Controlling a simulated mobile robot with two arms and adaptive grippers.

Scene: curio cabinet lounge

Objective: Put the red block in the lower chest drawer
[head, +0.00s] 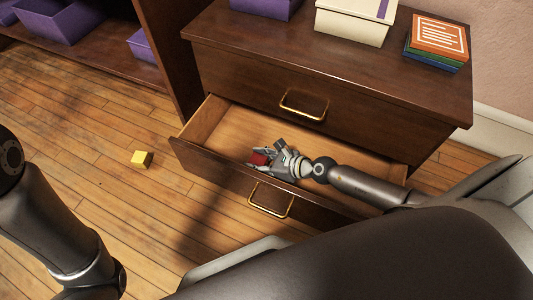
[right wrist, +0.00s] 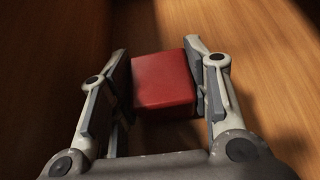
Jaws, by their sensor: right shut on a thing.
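The red block (head: 260,158) is between the fingers of my right gripper (head: 268,157), inside the open lower chest drawer (head: 222,125). In the right wrist view the red block (right wrist: 163,82) sits between both finger pads of the right gripper (right wrist: 166,85), which is shut on it. The wooden drawer floor shows around it; I cannot tell whether the block touches the floor. The lower drawer is pulled out, with a brass handle (head: 271,200) on its front. My left gripper is out of view; only part of the left arm shows at the left edge.
A yellow block (head: 142,159) lies on the wood floor left of the drawer. The chest top (head: 300,38) holds a cream box (head: 352,22), a purple box (head: 265,6) and stacked books (head: 436,42). The upper drawer (head: 310,90) is closed. A shelf with purple boxes (head: 62,20) stands at upper left.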

